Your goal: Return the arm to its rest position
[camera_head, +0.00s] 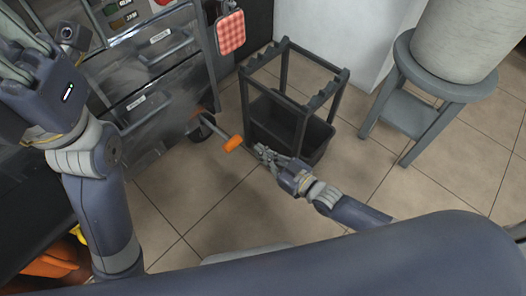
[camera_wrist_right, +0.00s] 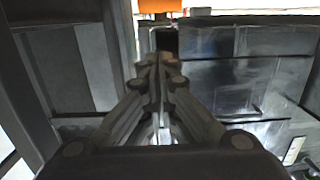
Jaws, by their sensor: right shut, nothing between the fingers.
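My right gripper (camera_head: 262,152) is low in the middle of the head view, beside the dark bin in the black rack. Its fingers are shut and empty; they also show closed together in the right wrist view (camera_wrist_right: 158,62). An orange handle (camera_head: 233,143) is just left of its fingertips, with a small gap between them. The orange piece shows at the top of the wrist view (camera_wrist_right: 160,6).
A black rack (camera_head: 338,85) with a dark bin stands right behind my right gripper. A metal cabinet with drawers (camera_head: 165,95) is at the left. A grey stool (camera_head: 405,110) carries a pale cylinder (camera_head: 455,40).

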